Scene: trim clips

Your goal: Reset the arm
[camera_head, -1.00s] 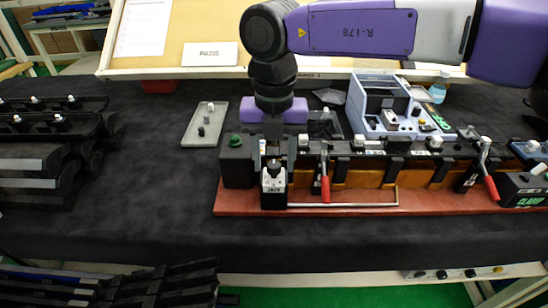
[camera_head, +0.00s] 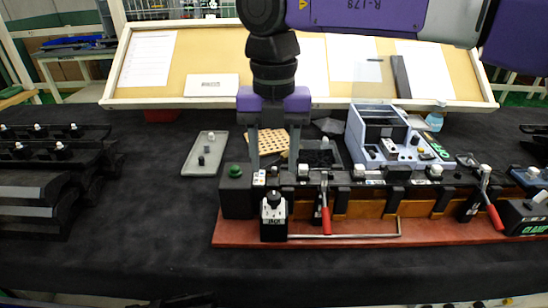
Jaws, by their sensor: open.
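My gripper (camera_head: 273,158) has a purple body and two dark fingers pointing down, spread apart. It is open, with nothing seen held between the fingers. It hangs over the left end of a black clamp fixture (camera_head: 237,203), near a small white block (camera_head: 259,178). The exact gap between fingertips and fixture is hard to tell. The rest of my arm, with dark joints and a purple link, rises out of the top of the view.
The fixture sits on a red-brown base (camera_head: 350,233) with red-handled levers (camera_head: 326,212). A grey tray (camera_head: 205,153), a perforated tan piece (camera_head: 274,143) and a grey device (camera_head: 378,127) lie behind it. Black trim parts (camera_head: 35,190) stand left. Dark table (camera_head: 140,240) is clear between.

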